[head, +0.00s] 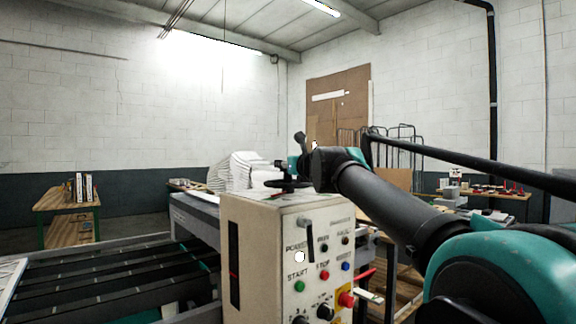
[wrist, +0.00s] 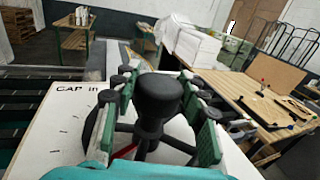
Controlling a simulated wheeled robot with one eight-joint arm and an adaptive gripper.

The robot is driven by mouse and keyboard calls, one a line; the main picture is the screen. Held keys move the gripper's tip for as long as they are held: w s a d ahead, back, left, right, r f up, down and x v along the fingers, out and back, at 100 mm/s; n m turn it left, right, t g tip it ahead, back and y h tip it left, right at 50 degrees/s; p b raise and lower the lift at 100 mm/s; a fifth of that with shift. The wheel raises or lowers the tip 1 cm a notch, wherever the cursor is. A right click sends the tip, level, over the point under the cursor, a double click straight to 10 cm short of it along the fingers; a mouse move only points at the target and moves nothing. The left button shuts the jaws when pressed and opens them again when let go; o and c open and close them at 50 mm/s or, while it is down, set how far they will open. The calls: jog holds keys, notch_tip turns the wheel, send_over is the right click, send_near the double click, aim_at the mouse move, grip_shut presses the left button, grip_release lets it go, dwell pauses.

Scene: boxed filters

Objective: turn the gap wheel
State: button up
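The gap wheel (head: 283,184) is a black handwheel on top of the beige control box (head: 262,212) in the head view. In the wrist view the wheel's upright black knob (wrist: 158,96) stands in the middle, with dark spokes below it. My gripper (wrist: 160,84) is open, with one green-padded finger on each side of the knob. Small gaps show between the pads and the knob, and contact lower down cannot be told. Much of the rim is hidden by the fingers. A white dial plate (wrist: 62,120) with lettering and tick marks lies beside the wheel.
A conveyor (head: 120,275) runs left of the control box. White stacked filters (head: 238,170) stand behind the wheel. The box front has several buttons, including a red one (head: 346,299). A wooden worktable (wrist: 245,90) stands to the right in the wrist view.

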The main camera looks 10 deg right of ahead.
jog(key=o, duration=0.4)
jog(key=shift+c, duration=0.2)
jog(key=s, duration=0.4)
jog(key=s+d, duration=0.1)
jog(key=s, duration=0.3)
jog(key=s+d, duration=0.1)
jog(key=s, duration=0.2)
jog(key=shift+s+d, duration=0.15)
jog(key=shift+s, duration=0.25)
